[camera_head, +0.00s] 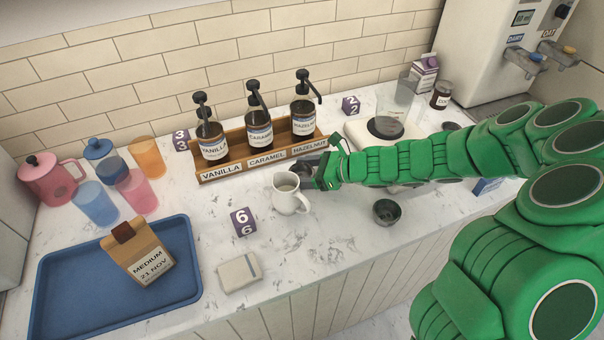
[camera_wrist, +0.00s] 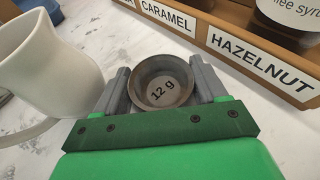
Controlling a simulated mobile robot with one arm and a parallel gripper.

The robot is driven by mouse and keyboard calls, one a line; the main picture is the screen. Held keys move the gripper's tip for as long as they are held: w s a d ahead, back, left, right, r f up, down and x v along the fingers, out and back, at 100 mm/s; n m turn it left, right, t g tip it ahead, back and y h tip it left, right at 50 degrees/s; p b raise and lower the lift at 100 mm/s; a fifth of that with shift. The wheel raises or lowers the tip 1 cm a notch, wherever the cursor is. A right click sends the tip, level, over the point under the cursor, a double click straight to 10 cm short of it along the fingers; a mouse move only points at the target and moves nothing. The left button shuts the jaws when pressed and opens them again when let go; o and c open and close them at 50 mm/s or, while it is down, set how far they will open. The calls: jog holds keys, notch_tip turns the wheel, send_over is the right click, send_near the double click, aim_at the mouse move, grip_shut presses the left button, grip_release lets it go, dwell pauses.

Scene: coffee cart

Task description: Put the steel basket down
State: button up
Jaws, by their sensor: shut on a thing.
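The steel basket (camera_wrist: 163,82) is a small round metal cup marked "12 g" inside its bottom. In the wrist view it sits between the two grey fingers of my gripper (camera_wrist: 160,74), which is shut on it, with its open top facing the camera. In the head view my gripper (camera_head: 309,170) is low over the counter (camera_head: 330,240), between the white mug (camera_head: 287,195) and the wooden syrup rack (camera_head: 260,160). The basket cannot be made out there. I cannot tell whether its underside touches the counter.
The mug stands close left of my gripper, also in the wrist view (camera_wrist: 48,72). A dark small cup (camera_head: 386,212) is to the right, below my arm. The front middle counter is clear.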

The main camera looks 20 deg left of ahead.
notch_tip(320, 180, up, 10)
jog(key=shift+w+d+r+m+t+h, duration=0.85)
jog(key=shift+w+d+m+t, duration=0.95)
jog(key=shift+w+d, duration=1.5)
jog(key=shift+w+d+r+m+t+h, duration=0.75)
jog(key=shift+w+d+m+t, duration=1.3)
jog(key=shift+d, duration=2.3)
jog(key=shift+w+d+r+m+t+h, duration=0.6)
jog(key=shift+w+d+r+m+t, duration=0.75)
jog(key=shift+w+d, duration=2)
jog(key=w+d+r+m+t+h, duration=0.2)
jog(key=w+d+m+h, duration=0.15)
jog(key=d, duration=0.45)
jog(key=w+d+r+m+t+h, duration=0.15)
jog(key=w+d, duration=0.25)
jog(key=d, duration=0.4)
jog(key=shift+s+f+m+t+h, duration=0.55)
jog(key=shift+s+f+m+h, duration=1.45)
jog(key=shift+s+f, duration=1.05)
jog(key=d, duration=0.7)
